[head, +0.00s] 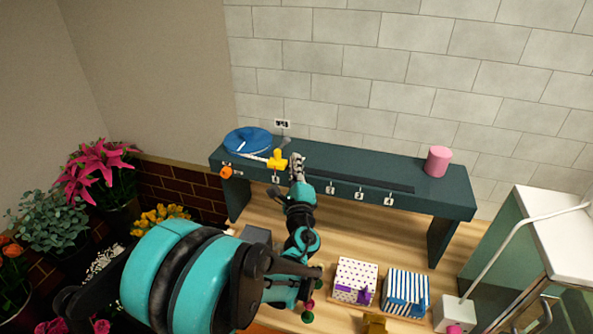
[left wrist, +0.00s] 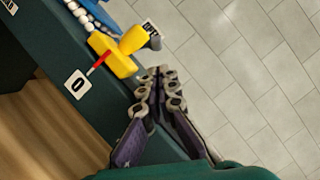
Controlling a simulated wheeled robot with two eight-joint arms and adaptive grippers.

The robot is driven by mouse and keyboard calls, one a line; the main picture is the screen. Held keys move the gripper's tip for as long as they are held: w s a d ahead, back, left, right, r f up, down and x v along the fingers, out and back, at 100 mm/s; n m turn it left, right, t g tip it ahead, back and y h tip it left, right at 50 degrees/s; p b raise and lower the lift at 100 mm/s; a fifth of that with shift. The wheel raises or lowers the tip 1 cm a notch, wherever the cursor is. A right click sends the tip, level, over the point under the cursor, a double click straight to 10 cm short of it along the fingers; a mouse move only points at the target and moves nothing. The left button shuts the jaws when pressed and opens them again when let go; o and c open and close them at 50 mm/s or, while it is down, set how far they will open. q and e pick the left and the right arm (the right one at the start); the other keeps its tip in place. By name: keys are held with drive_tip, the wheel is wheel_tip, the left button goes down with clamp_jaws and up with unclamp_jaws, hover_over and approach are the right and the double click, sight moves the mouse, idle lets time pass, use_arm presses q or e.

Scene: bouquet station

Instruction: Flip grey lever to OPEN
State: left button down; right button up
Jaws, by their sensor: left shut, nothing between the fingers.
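A grey lever (head: 285,142) shows as a small grey piece behind a yellow fitting (head: 277,160) on the dark green bench. In the left wrist view, the grey lever end (left wrist: 153,39) sticks out from the yellow fitting (left wrist: 118,52), which has a red pointer (left wrist: 98,63). A small black-and-white sign (head: 282,124) stands behind it; its wording is too small to read. My left gripper (head: 297,160) is shut and empty, just right of the yellow fitting. In the left wrist view, its fingertips (left wrist: 158,76) are together, apart from the lever. My right gripper is out of view.
A blue disc (head: 248,140) lies left of the fitting. An orange knob (head: 226,172) is on the bench (head: 400,173) front. A pink cylinder (head: 438,161) stands at the right end. Gift boxes (head: 355,280) sit below. The bench top between is mostly clear.

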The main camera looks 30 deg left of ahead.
sight(281, 147)
use_arm(q)
drive_tip(key=x, duration=0.5)
drive_tip(key=shift+s+d, duration=0.1)
idle(0.3)
